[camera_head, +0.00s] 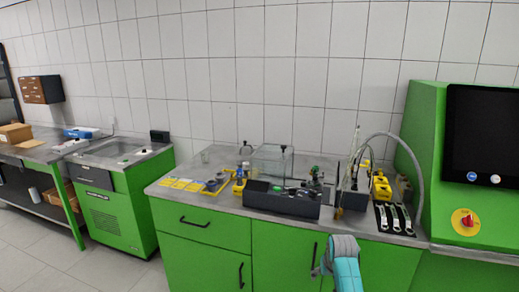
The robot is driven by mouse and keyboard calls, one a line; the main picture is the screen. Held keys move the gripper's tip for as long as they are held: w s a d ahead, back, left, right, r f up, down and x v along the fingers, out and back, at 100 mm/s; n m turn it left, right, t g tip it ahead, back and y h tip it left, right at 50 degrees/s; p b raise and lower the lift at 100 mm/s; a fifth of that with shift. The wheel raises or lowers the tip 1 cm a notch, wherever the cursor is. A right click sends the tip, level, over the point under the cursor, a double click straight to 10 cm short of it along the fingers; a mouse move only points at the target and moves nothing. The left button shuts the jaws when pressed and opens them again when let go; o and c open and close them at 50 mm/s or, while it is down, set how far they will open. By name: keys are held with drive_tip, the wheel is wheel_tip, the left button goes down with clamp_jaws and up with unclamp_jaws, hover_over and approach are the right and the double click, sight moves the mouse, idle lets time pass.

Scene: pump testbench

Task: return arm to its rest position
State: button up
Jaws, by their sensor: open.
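Part of my arm (345,265), a grey joint with a teal link, shows at the bottom edge, right of centre. It is in front of the green cabinet doors and below the bench top. My gripper cannot be made out in this view. No object is seen held by the visible part of the arm.
The green bench (200,222) carries a dark bin (283,199), a clear tank (272,160), yellow parts (381,187) and several wrenches (394,218). A green cabinet with a black screen (482,135) stands at right. A sink unit (115,205) stands at left. Floor at lower left is clear.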

drive_tip(key=s+a+f+t, duration=0.3)
drive_tip(key=s+f, duration=1.5)
drive_tip(key=s, duration=0.4)
drive_tip(key=s+f+t, duration=0.1)
drive_tip(key=s+t, duration=0.1)
drive_tip(key=s, duration=1)
drive_tip(key=s+r+t, duration=0.1)
drive_tip(key=s+r, duration=0.2)
drive_tip(key=s, duration=0.3)
drive_tip(key=s+a+r+t, duration=0.1)
drive_tip(key=s+r, duration=0.2)
drive_tip(key=s, duration=0.3)
drive_tip(key=s+r+t, duration=0.1)
drive_tip(key=s+r, duration=0.2)
drive_tip(key=s, duration=0.4)
drive_tip(key=s+r+t, duration=0.1)
drive_tip(key=s+r, duration=0.4)
drive_tip(key=r, duration=0.3)
drive_tip(key=s+r+t, duration=0.1)
drive_tip(key=s+r, duration=0.5)
drive_tip(key=r, duration=0.3)
drive_tip(key=shift+s+a+r, duration=0.15)
drive_tip(key=shift+s+a, duration=0.15)
drive_tip(key=shift+a, duration=0.05)
